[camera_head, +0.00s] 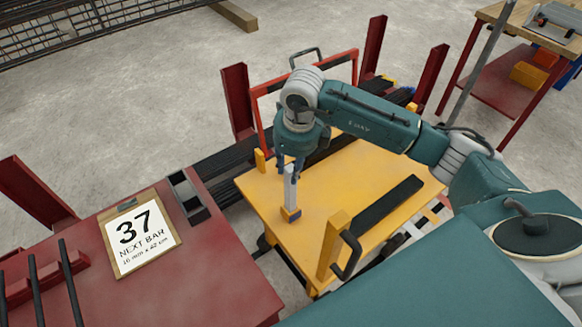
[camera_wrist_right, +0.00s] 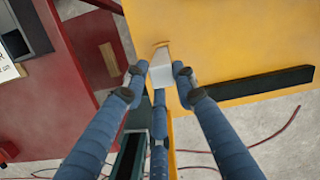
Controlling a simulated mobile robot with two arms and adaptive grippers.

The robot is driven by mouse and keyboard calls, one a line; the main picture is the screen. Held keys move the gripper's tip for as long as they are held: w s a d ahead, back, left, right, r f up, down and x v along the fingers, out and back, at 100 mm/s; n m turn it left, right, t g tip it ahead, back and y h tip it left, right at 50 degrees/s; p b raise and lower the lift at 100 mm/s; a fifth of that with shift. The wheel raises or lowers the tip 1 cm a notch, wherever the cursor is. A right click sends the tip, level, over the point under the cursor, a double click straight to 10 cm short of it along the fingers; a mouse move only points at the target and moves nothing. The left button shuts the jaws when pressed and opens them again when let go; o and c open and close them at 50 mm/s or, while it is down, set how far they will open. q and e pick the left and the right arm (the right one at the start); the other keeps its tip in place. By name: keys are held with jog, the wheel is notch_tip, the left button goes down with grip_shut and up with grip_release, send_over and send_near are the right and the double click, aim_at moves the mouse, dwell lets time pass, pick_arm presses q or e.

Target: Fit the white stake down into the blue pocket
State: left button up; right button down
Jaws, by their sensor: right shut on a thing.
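The white stake (camera_head: 290,188) stands about upright over the yellow cart top. My right gripper (camera_head: 290,168) is shut on its upper part, fingers pointing down. In the right wrist view the white stake (camera_wrist_right: 161,75) lies between the blue fingers of my right gripper (camera_wrist_right: 159,78). The pocket is mostly hidden in the wrist view. My left gripper is not in view.
The yellow cart (camera_head: 335,190) has a black strip (camera_head: 388,203) and an upright yellow post (camera_head: 333,245) with a black handle. A red table (camera_head: 190,265) with a "37 NEXT BAR" sign (camera_head: 140,232) stands to the left. Red posts and dark bars lie behind.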

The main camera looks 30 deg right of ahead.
jog(key=shift+f+b, duration=1.45)
jog(key=shift+f, duration=0.2)
jog(key=c, duration=1.3)
grip_release()
notch_tip(320, 180, up, 12)
jog(key=s, duration=0.2)
jog(key=shift+f, duration=0.1)
